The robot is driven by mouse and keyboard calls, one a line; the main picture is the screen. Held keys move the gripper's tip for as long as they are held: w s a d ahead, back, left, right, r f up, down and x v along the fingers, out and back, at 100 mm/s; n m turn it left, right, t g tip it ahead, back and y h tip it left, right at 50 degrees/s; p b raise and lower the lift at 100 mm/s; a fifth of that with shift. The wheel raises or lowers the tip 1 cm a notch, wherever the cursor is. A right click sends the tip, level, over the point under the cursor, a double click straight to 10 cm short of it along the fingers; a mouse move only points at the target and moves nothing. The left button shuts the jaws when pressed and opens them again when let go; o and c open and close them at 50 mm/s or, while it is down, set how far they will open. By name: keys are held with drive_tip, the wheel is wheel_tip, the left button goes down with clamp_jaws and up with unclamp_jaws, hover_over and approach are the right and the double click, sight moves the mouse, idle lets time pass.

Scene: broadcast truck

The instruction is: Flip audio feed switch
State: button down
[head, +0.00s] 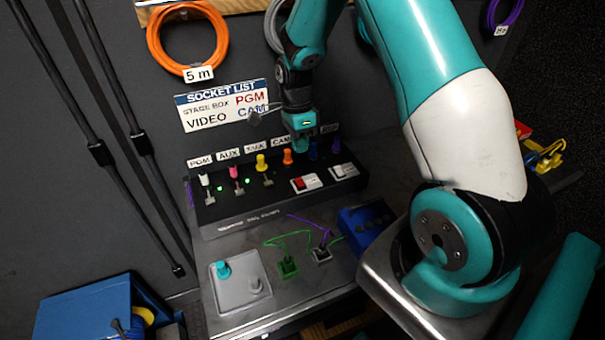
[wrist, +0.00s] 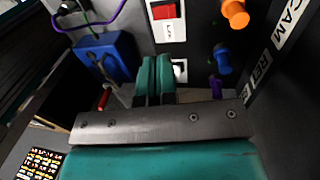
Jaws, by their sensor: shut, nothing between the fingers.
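A black panel (head: 240,206) carries toggles, coloured knobs and two rocker switches. The rocker switch with a red face (head: 302,183) stands left of a second, pale rocker switch (head: 343,171). Their small labels are too small to read, so I cannot tell which is the audio feed switch. My gripper (head: 302,148) is shut and empty above the panel, near the orange knob. In the wrist view the shut fingers (wrist: 155,77) partly cover the second rocker switch (wrist: 180,70). The red rocker switch (wrist: 164,11) is clear above them. I see no clear contact.
An orange knob (wrist: 235,13) and a blue knob (wrist: 222,58) are close to the fingers. A blue box (head: 367,223) and green and purple cables lie before the panel. A grey plate (head: 238,291) with a teal peg is at the front left. A sign (head: 222,104) hangs behind.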

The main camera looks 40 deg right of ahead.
sight(303, 183)
drive_tip(key=f+p, duration=0.1)
drive_tip(key=f, duration=0.2)
drive_tip(key=s+f+p, duration=0.1)
drive_tip(key=f, duration=0.6)
drive_tip(key=shift+s+a+p, duration=0.2)
drive_tip(key=shift+s+p, duration=0.05)
drive_tip(key=shift+p, duration=0.15)
